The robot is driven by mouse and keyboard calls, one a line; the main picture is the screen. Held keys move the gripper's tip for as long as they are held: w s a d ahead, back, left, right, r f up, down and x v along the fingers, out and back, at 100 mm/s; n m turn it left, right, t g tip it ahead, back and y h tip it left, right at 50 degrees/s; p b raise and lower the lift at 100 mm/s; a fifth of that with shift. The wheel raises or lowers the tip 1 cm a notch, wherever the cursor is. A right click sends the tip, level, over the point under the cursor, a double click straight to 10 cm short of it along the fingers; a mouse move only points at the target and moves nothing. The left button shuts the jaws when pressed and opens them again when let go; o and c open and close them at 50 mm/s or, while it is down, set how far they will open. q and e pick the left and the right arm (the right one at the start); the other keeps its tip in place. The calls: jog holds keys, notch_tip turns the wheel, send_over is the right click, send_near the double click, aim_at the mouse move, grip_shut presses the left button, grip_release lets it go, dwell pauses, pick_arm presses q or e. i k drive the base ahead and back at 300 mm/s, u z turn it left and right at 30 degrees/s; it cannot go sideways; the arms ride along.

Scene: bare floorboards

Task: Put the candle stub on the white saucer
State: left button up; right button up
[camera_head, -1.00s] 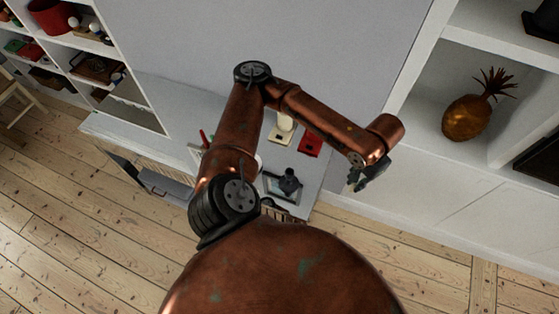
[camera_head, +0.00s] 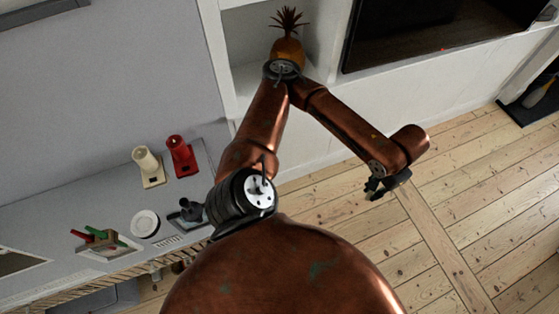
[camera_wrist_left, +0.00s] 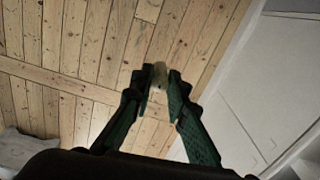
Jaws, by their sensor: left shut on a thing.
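My left gripper (camera_head: 375,189) is above the bare floorboards, to the right of the counter. In the left wrist view its green fingers (camera_wrist_left: 156,84) are shut on a small pale yellowish piece that looks like the candle stub (camera_wrist_left: 159,73). The stub cannot be made out in the head view. The white saucer (camera_head: 145,224) lies on the grey counter (camera_head: 55,214) at the left, empty and well away from the gripper. My right gripper is not in view.
On the counter stand a cream candle-like object (camera_head: 147,161), a red one (camera_head: 180,154), a dark object (camera_head: 188,211) and a holder with red and green items (camera_head: 100,240). A pineapple ornament (camera_head: 287,49) sits in the white shelf. The floor (camera_head: 470,200) at right is clear.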

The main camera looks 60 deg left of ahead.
aim_at(144, 225)
jog(key=z, duration=0.1)
jog(key=k, duration=1.15)
jog(key=u, duration=1.9)
